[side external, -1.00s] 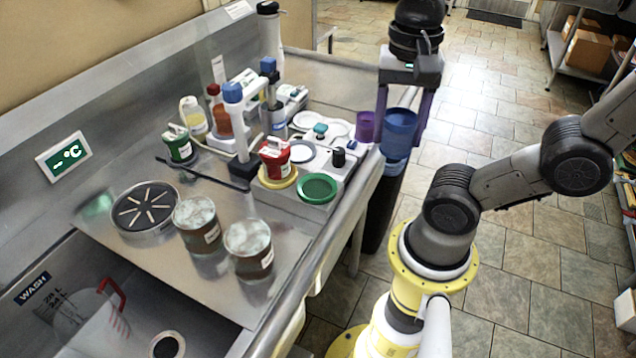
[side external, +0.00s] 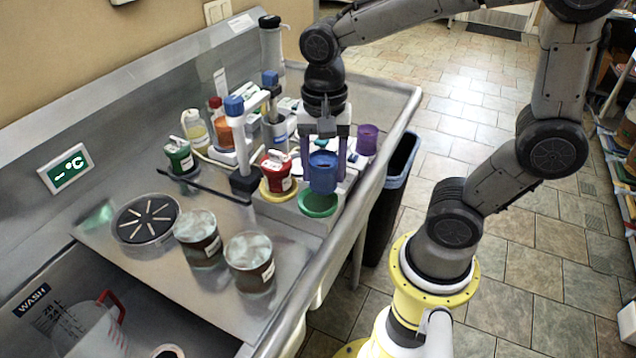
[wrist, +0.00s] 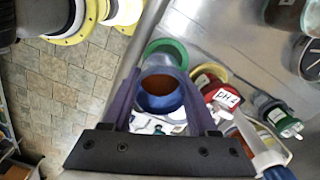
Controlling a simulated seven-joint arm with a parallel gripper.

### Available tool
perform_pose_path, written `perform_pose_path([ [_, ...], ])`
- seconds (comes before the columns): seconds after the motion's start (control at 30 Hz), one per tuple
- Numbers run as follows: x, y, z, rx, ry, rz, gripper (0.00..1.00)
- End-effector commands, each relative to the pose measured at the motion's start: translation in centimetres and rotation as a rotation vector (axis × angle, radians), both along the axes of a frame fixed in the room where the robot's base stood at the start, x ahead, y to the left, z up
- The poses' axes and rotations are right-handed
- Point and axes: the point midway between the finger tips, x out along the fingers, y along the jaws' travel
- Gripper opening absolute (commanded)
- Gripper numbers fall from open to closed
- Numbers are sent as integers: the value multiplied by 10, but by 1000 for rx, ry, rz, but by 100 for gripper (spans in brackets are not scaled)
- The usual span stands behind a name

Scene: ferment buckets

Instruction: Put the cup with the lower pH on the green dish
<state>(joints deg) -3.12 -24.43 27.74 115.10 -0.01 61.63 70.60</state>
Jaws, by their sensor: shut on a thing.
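My gripper (side external: 323,178) is shut on a blue cup (side external: 323,170), one purple finger on each side. The cup is upright and over the green dish (side external: 318,205); a small gap seems to separate them. In the wrist view the blue cup (wrist: 160,84) has brown liquid inside, and the green dish's rim (wrist: 168,44) shows beyond it. A purple cup (side external: 367,139) stands to the right near the counter edge.
A red container (side external: 277,168) on a yellow dish (side external: 278,196) stands close left of the green dish. A white stand with a blue top (side external: 234,106) rises behind it. Two brown jars (side external: 250,265) (side external: 199,238) are front left. A bin (side external: 390,190) stands beyond the counter edge.

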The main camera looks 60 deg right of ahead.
Motion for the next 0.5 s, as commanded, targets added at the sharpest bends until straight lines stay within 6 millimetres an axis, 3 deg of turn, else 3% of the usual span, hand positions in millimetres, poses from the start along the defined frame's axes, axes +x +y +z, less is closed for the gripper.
perform_pose_path([
  [0.33, 10, 1, -36, 0, 2, 0, 3],
  [0.5, 11, 1, -43, 0, 0, 0, 3],
])
